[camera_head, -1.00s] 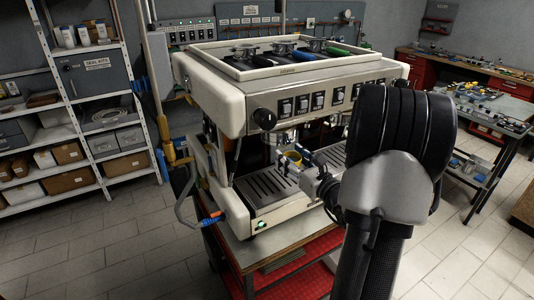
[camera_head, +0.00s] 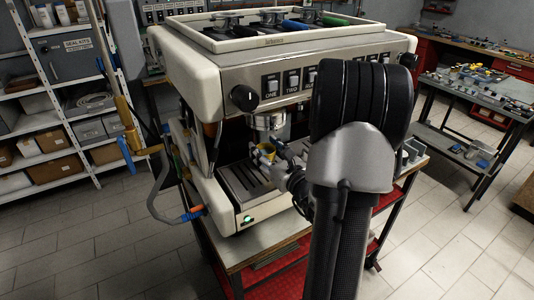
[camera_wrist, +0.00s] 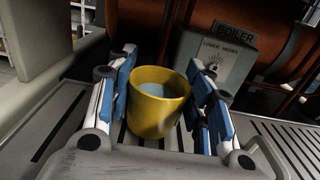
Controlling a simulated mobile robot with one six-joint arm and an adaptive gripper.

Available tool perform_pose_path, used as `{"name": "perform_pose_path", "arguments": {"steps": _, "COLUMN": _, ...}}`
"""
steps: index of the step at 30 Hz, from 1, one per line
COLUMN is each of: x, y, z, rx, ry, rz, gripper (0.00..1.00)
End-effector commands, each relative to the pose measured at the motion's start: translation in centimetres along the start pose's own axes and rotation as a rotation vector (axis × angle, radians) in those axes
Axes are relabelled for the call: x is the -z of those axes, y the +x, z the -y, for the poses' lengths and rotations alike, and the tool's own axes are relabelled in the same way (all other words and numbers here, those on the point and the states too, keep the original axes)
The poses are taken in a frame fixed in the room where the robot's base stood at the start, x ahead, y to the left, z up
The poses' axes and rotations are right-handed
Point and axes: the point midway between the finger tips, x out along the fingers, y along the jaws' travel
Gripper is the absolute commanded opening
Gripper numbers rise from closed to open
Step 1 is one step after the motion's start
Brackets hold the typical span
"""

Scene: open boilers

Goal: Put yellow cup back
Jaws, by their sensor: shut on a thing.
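The yellow cup (camera_wrist: 158,101) stands upright between the blue-padded fingers of my gripper (camera_wrist: 160,95) in the wrist view. It looks to hold a greyish-blue liquid or to have a pale inside; I cannot tell which. My gripper (camera_head: 275,158) is shut on the cup. I cannot tell whether the cup touches the slatted tray. My arm hides the right part of the machine front.
A box marked BOILER (camera_wrist: 218,54) and brown cylinders (camera_wrist: 280,50) lie just behind the cup. A group head (camera_head: 268,121) hangs above it. Shelves (camera_head: 60,100) stand left, and a side table (camera_head: 470,120) stands right.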

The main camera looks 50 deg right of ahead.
Motion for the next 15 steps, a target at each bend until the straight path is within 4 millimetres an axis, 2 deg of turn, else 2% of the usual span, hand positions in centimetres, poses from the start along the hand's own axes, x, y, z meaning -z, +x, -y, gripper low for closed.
{"name": "perform_pose_path", "arguments": {"steps": 12, "x": 0.62, "y": -0.06, "z": -0.07, "rx": 0.003, "ry": -0.001, "rz": 0.001, "gripper": 0.19}}
{"name": "perform_pose_path", "arguments": {"steps": 13, "x": 0.64, "y": -0.06, "z": -0.08, "rx": 0.003, "ry": -0.001, "rz": 0.001, "gripper": 0.47}}
{"name": "perform_pose_path", "arguments": {"steps": 15, "x": 0.53, "y": -0.06, "z": -0.07, "rx": 0.003, "ry": -0.001, "rz": 0.0, "gripper": 0.52}}
